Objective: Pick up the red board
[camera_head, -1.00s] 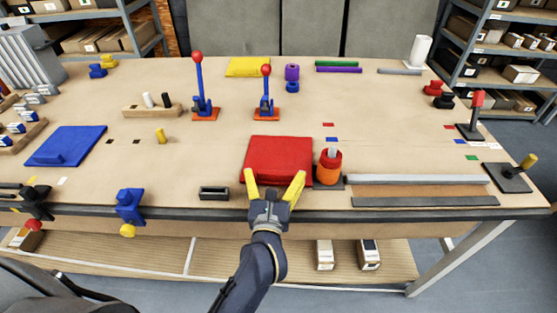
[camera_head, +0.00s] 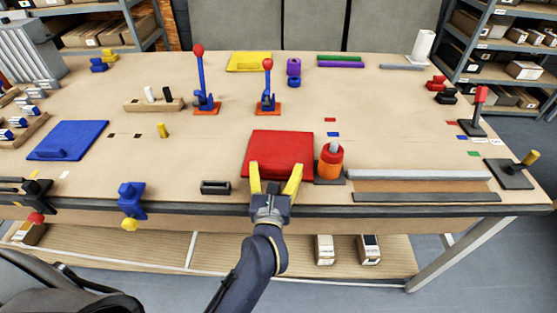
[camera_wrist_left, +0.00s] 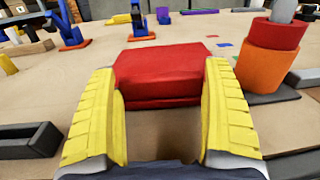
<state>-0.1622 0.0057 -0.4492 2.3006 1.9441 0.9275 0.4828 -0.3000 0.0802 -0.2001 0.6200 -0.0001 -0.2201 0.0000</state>
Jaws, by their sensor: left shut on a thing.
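The red board (camera_head: 278,150) lies near the front edge of the table in the head view, and it appears flat. In the left wrist view the red board (camera_wrist_left: 162,72) sits between the yellow fingers, its near part hidden at the sides by them. My left gripper (camera_head: 276,174) reaches in from the front and is shut on the board's near part, with its fingers still well apart. The same gripper (camera_wrist_left: 162,80) shows its two ridged fingers in the wrist view. My right gripper is not in view.
An orange and red cylinder (camera_head: 329,166) stands close to the board's right side. A small dark block (camera_head: 215,188) lies to the left of the gripper. A blue board (camera_head: 68,140) lies at the left. Two levers stand behind the red board.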

